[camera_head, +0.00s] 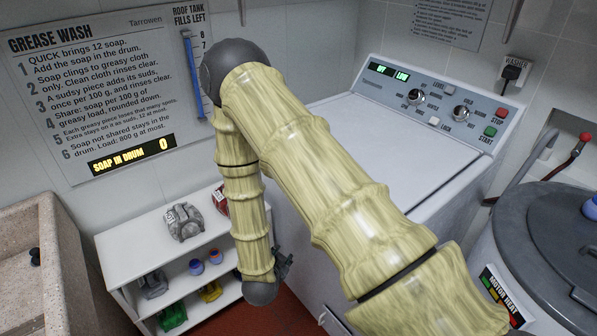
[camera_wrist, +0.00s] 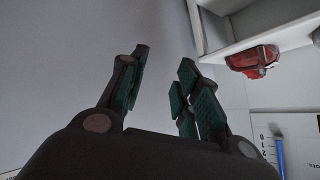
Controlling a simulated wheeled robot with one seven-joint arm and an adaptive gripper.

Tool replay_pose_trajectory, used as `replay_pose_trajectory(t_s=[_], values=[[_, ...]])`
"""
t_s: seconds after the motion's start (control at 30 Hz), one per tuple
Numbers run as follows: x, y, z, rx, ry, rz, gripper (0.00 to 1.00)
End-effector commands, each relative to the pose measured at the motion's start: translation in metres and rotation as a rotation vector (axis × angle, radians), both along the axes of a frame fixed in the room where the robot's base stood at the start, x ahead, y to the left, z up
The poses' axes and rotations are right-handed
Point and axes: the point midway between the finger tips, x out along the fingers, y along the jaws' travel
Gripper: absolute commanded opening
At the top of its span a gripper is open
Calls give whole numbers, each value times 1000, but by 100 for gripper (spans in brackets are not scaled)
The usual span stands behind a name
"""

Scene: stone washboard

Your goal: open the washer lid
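The washer (camera_head: 290,222) is a white top-loading machine at the centre right of the head view, partly hidden behind my arm. Its pale lid (camera_head: 420,165) lies flat and looks closed. The control panel (camera_head: 440,103) at its back has a lit display, two knobs and buttons. My gripper (camera_head: 284,264) hangs low beside the washer's left front, well below the lid and close to the shelf unit. In the wrist view my gripper (camera_wrist: 163,78) has its green-padded fingers apart with nothing between them. A plain grey surface fills much of that view; I cannot tell which surface.
A white shelf unit (camera_head: 130,240) with cloth bundles and small items stands left of the washer. A stone basin (camera_head: 50,225) is at far left. A grey round-lidded drum (camera_head: 550,235) stands at right. A wall sign (camera_head: 95,95) and blue gauge (camera_head: 194,75) are behind.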

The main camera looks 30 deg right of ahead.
Motion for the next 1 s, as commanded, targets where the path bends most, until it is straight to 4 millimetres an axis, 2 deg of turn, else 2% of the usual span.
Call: replay_pose_trajectory(t_s=[0.03, 0.1, 0.2, 0.3, 0.4, 0.5, 0.6, 0.77, 1.0], values=[[24, -6, 21, -5, -120, -98, 32], [47, -15, 53, -8, -287, -240, 32], [70, -25, 100, -13, -526, -434, 32], [81, -31, 144, -19, -752, -612, 32], [84, -31, 181, -32, -940, -759, 32], [82, -28, 209, -46, -1084, -868, 32], [79, -24, 227, -58, -1177, -937, 32], [77, -24, 238, -68, -1237, -982, 32], [78, -51, 240, -69, -1237, -985, 32]])
